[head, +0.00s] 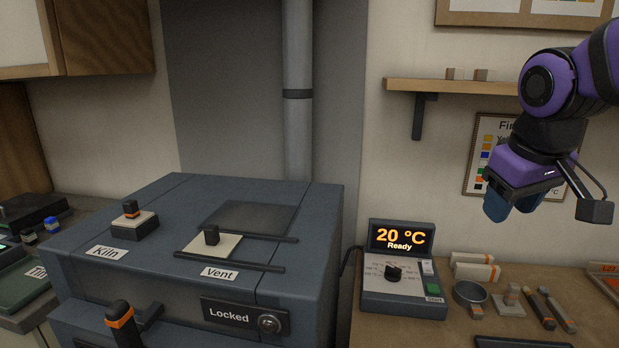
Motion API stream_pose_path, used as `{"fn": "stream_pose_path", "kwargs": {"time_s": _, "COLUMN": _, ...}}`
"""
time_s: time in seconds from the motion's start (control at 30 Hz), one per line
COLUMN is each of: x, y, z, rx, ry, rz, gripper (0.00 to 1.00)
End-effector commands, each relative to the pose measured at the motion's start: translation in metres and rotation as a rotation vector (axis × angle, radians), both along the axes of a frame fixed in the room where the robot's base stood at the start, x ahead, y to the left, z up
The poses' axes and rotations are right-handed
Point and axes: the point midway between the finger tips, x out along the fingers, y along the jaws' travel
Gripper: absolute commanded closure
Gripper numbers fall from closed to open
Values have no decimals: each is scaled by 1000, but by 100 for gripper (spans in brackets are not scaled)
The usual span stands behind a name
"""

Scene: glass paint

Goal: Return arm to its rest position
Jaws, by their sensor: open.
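My arm hangs in from the upper right, purple and black, in front of the wall. My gripper (513,207) points down with its blue fingers, in the air above the right-hand bench and clear of everything on it. The fingers are open, and no object shows between them. A small camera sticks out to the right of the wrist.
A dark kiln (150,255) fills the left and centre, with Vent and Locked labels. A control box (400,300) reads 20 °C Ready. Tools and a round tin (470,293) lie on the bench. A shelf (455,87) and a chart (475,170) are behind my arm.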

Motion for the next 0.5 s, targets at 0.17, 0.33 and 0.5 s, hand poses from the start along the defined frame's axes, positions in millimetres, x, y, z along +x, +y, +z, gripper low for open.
{"fn": "stream_pose_path", "kwargs": {"time_s": 0.17, "x": -42, "y": -5, "z": 5, "rx": 49, "ry": -56, "rz": -71, "gripper": 55}}
{"fn": "stream_pose_path", "kwargs": {"time_s": 0.33, "x": -77, "y": -9, "z": 3, "rx": 101, "ry": -100, "rz": -131, "gripper": 55}}
{"fn": "stream_pose_path", "kwargs": {"time_s": 0.5, "x": -102, "y": -12, "z": -2, "rx": 146, "ry": -130, "rz": -174, "gripper": 55}}
